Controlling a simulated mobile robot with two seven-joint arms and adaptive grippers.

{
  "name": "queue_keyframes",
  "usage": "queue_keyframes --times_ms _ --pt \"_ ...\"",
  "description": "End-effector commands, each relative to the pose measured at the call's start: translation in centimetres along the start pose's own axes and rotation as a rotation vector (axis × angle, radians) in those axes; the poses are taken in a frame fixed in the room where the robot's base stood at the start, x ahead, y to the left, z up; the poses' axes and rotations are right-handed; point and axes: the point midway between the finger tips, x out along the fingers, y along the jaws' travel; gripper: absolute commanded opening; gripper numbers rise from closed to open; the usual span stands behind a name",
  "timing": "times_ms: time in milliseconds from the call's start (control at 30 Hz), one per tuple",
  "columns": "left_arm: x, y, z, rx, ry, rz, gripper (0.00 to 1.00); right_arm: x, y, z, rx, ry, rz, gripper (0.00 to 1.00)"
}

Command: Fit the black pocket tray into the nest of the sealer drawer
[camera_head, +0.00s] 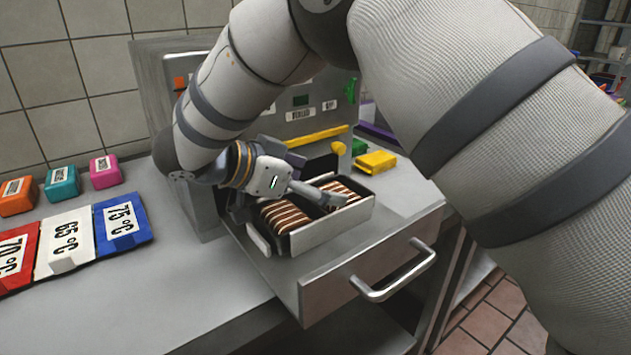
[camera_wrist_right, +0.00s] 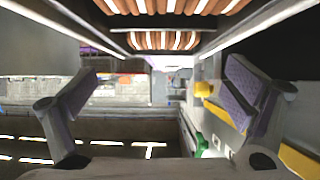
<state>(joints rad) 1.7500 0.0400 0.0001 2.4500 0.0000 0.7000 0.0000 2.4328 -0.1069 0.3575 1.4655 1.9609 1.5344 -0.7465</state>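The pocket tray (camera_head: 332,224) sits on the pulled-out sealer drawer (camera_head: 335,285), dark inside with a pale grey front wall in this light. It holds two brown-and-cream striped pieces (camera_head: 285,217) side by side. I cannot tell whether it is fully down in the nest, which is hidden under it. My right gripper (camera_head: 292,205) is over the tray, fingers spread across it. In the right wrist view its purple-padded fingers (camera_wrist_right: 163,98) are wide apart with nothing gripped between them; the striped pieces (camera_wrist_right: 165,40) show at the top edge. My left gripper is not in view.
The grey sealer (camera_head: 165,100) stands behind the drawer, partly hidden by my right arm. A yellow block (camera_head: 375,162) lies right of it. Coloured blocks (camera_head: 61,182) and temperature cards (camera_head: 65,241) lie at left. The drawer handle (camera_head: 395,275) sticks out in front.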

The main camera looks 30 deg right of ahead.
Motion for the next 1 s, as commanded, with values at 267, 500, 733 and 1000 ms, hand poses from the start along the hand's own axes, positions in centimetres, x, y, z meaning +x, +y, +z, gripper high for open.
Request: queue_keyframes --times_ms 267,500,733,1000 --pt "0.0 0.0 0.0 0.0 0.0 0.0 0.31 -3.4 -0.2 0.0 0.003 -0.002 -0.009 1.0" --pt "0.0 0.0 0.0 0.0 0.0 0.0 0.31 -9.6 0.0 0.0 0.004 -0.002 -0.006 1.0" --pt "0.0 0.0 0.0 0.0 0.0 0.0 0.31 -12.0 0.1 0.0 0.002 -0.001 -0.002 1.0" --pt "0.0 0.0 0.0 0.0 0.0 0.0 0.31 -12.0 0.1 0.0 0.001 -0.001 0.0 1.0"
